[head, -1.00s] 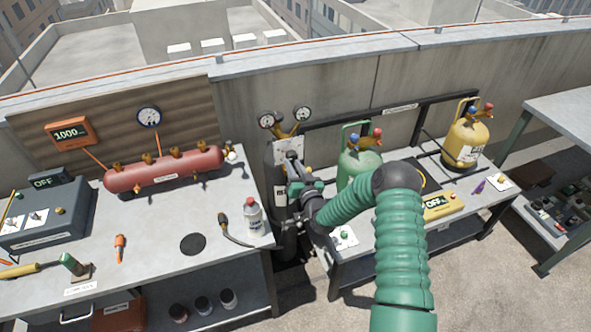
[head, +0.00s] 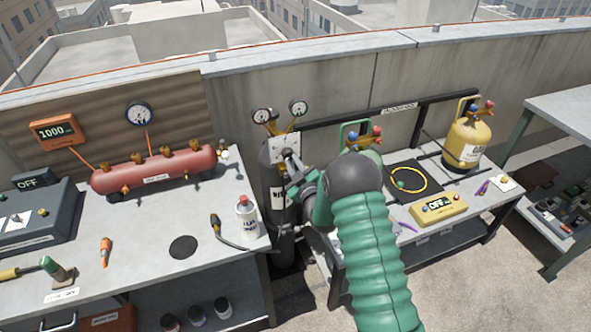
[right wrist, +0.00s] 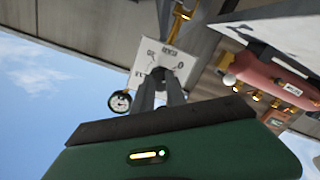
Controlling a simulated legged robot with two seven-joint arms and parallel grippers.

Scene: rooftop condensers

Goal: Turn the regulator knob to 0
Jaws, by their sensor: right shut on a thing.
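The regulator with its two round gauges (head: 261,116) sits on top of the dark cylinder (head: 273,215). Its white dial plate (head: 278,144) shows below the gauges, and the plate (right wrist: 184,58) also shows in the right wrist view with a "0" mark on its right side. My right gripper (head: 289,157) is at the front of this plate, its fingers (right wrist: 161,76) shut on the knob at the plate's middle. The fingers cover most of the knob, so I cannot tell where it points. My left gripper is not in view.
A bench on the left holds a red manifold (head: 155,170) and a white bottle (head: 247,218) close to the cylinder. The right bench holds a yellow cylinder (head: 468,142), a yellow scale display (head: 438,207) and a black pad (head: 401,188). My right arm hides most of a green cylinder.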

